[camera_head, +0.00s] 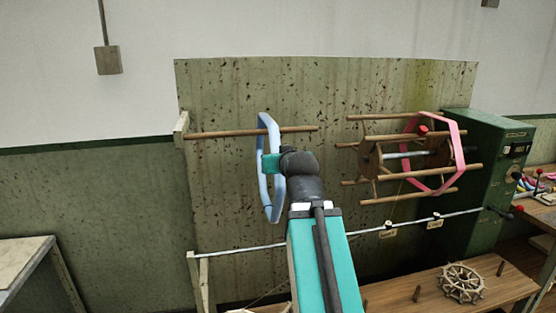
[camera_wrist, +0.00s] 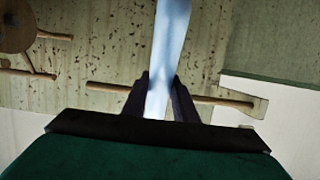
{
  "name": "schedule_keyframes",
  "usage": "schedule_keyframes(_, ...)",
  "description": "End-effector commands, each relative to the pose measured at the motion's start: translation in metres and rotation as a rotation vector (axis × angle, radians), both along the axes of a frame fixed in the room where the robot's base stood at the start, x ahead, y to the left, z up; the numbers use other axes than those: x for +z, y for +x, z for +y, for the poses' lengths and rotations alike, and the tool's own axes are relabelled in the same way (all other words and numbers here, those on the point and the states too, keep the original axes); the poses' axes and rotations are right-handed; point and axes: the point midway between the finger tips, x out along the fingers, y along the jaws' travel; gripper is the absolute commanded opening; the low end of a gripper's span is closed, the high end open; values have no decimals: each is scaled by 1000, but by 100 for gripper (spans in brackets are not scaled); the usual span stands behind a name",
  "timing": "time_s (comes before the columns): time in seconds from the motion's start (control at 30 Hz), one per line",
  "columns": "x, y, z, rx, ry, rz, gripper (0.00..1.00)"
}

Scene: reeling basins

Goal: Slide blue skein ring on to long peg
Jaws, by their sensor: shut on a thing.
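The blue skein ring (camera_head: 278,198) hangs upright in the head view, seen nearly edge-on. The long peg (camera_head: 220,133) is a wooden rod running right from a post at the panel's left edge. It crosses the ring's upper part, with its free tip to the right of the ring. I cannot tell for certain whether it passes through the ring. My gripper (camera_head: 270,163) is shut on the ring's near side, below the peg. In the wrist view the blue strand (camera_wrist: 170,45) stands between my fingers (camera_wrist: 160,97), in front of the peg (camera_wrist: 215,99).
A wooden reel (camera_head: 368,160) carrying a pink ring (camera_head: 461,150) stands to the right, beside a green machine housing (camera_head: 490,170). A metal rod (camera_head: 375,229) runs below. A wooden bench (camera_head: 400,290) with a spoked wheel (camera_head: 463,283) lies in front. The wall panel is behind the peg.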

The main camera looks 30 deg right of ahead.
Motion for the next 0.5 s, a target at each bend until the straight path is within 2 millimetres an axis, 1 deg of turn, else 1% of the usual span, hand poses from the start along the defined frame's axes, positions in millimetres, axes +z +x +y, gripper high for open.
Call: schedule_keyframes(0.5, -6, 0, 0, 0, 0, -1, 0)
